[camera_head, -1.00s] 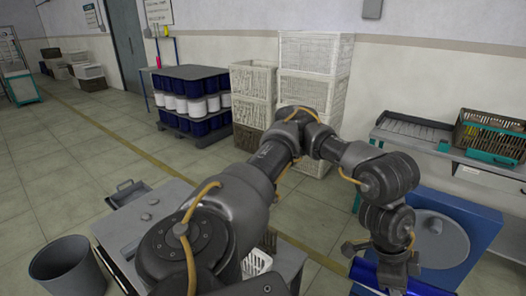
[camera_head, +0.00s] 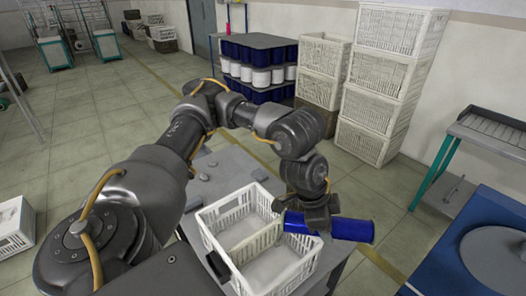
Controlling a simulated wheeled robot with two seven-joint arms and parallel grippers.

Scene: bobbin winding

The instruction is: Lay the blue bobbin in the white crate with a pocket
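The blue bobbin (camera_head: 351,229) lies level in my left gripper (camera_head: 318,222). The gripper is shut around its middle, so that part is hidden. The white crate (camera_head: 215,243) stands on a grey table in front of me. It is an open lattice box with a light divider (camera_head: 254,241) inside that parts off a pocket. The bobbin is above the crate's right side; its left end is over the crate and its right end sticks out past the rim. My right gripper is not in view.
The grey table (camera_head: 228,172) has small items behind the crate. A blue machine with a round grey disc (camera_head: 500,256) stands at right. Stacked white crates (camera_head: 385,80) and a pallet of blue and white spools (camera_head: 258,66) stand behind. Another white crate (camera_head: 14,228) is at left.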

